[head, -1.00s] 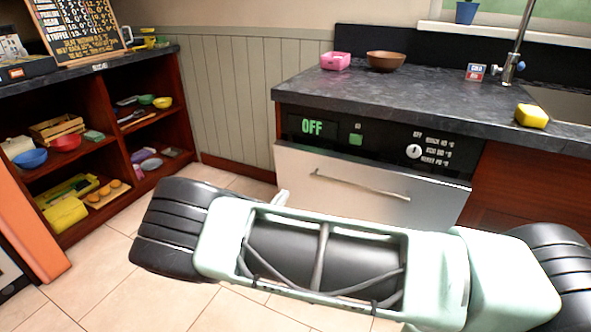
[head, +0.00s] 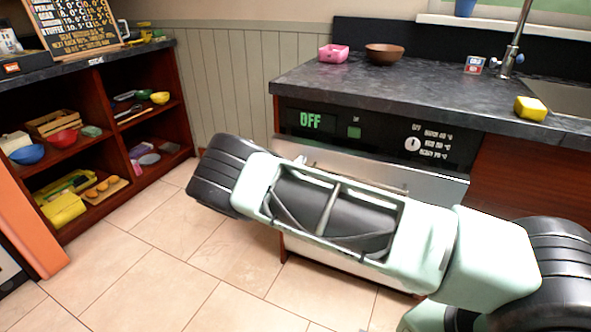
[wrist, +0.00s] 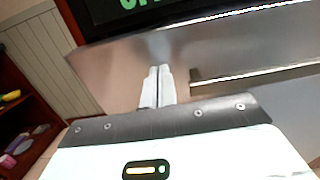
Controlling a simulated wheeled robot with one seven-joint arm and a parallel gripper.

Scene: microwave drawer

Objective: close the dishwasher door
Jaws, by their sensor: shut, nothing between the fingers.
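The dishwasher has a black control panel (head: 360,135) with a green "OFF" display. Its silver door (head: 340,262) stands upright or nearly so beneath the panel; I cannot tell whether a small gap is left. My arm hides much of the door in the head view. The door face (wrist: 240,50) also fills the upper part of the wrist view, with its bar handle (wrist: 250,75) right of my fingers. My gripper (wrist: 158,73) is shut and empty, its tips at or very near the door face, left of the handle. Contact is unclear. In the head view only a bit of my gripper (head: 300,159) shows.
The dark countertop (head: 400,95) above holds a pink container (head: 333,54), a brown bowl (head: 385,55) and a yellow sponge (head: 530,108). Open shelves (head: 110,145) stand at the left. The tiled floor (head: 150,270) between is clear.

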